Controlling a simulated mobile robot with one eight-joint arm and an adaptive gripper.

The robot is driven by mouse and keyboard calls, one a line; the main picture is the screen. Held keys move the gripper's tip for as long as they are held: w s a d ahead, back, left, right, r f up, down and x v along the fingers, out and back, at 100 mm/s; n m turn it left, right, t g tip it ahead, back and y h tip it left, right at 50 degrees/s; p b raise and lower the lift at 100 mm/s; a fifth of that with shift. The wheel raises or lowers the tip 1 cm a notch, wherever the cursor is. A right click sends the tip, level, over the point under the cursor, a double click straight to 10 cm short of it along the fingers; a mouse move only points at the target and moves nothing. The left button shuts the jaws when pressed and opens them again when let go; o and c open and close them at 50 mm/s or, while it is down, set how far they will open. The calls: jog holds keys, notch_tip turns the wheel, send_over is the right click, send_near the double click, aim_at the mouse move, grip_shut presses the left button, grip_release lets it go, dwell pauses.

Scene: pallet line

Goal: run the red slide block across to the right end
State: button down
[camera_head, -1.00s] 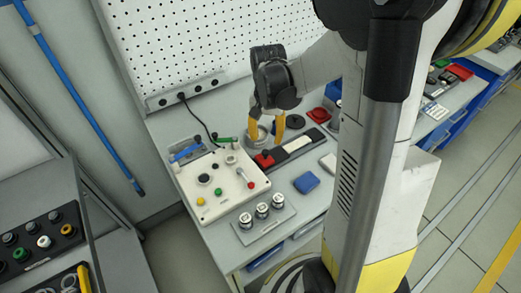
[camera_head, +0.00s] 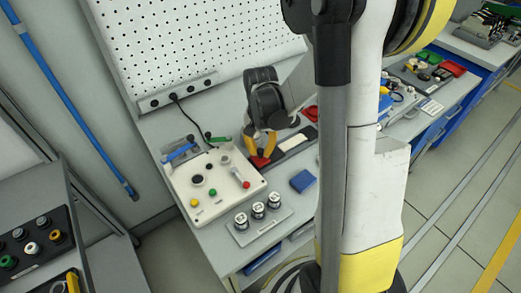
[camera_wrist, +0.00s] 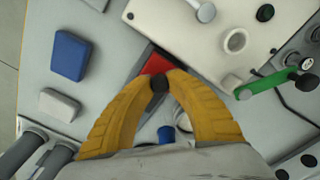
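The red slide block (camera_head: 258,162) sits at the left end of its dark rail, beside the cream control panel (camera_head: 210,188). A white strip (camera_head: 294,143) shows along the rail to the right of the block. In the wrist view the red block (camera_wrist: 156,62) is partly hidden by the yellow fingers, with a black knob (camera_wrist: 159,83) on top. My gripper (camera_wrist: 160,80) has its fingertips closed around this knob from both sides. In the head view my gripper (camera_head: 261,154) is low over the block.
A blue box (camera_head: 303,181) lies in front of the rail. A plate with several silver cylinders (camera_head: 258,213) stands at the front. In the wrist view a green lever (camera_wrist: 271,84) and a white block (camera_wrist: 60,105) lie near the fingers.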

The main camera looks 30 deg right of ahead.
jog(key=d, duration=2.2)
jog(key=shift+w+d, duration=0.25)
jog(key=shift+w, duration=0.15)
jog(key=c, duration=1.2)
grip_release()
jog(key=shift+d, duration=0.25)
jog(key=shift+a, duration=0.15)
jog(key=shift+r, duration=0.1)
notch_tip(320, 180, up, 12)
jog(key=shift+f, duration=0.1)
